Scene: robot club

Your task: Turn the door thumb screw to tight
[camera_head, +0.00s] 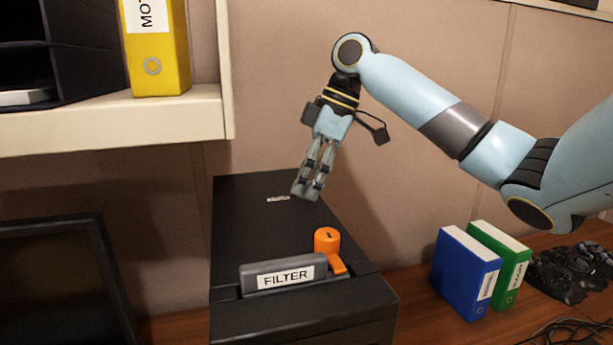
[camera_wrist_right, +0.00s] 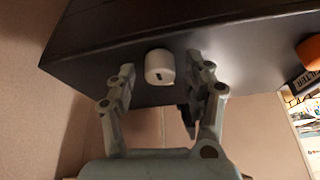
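A white round knob (camera_wrist_right: 160,67) with a short dark mark on its face sits on a face of the black case (camera_wrist_right: 110,50) in the right wrist view. I take it as the door thumb screw; it does not show in the head view. My right gripper (camera_wrist_right: 160,88) is open, with one finger on each side of the knob in that view. I see no finger touching it, and the depth between them is hard to tell. In the head view the right gripper (camera_head: 306,190) points down by the far part of the black case (camera_head: 245,220). My left gripper is out of view.
An orange knob with a lever (camera_head: 327,243) and a grey FILTER block (camera_head: 283,275) are on the case's near part. Blue (camera_head: 465,275) and green (camera_head: 510,258) binders stand to the right. A shelf (camera_head: 170,120) overhangs at left, above a dark screen (camera_head: 55,280).

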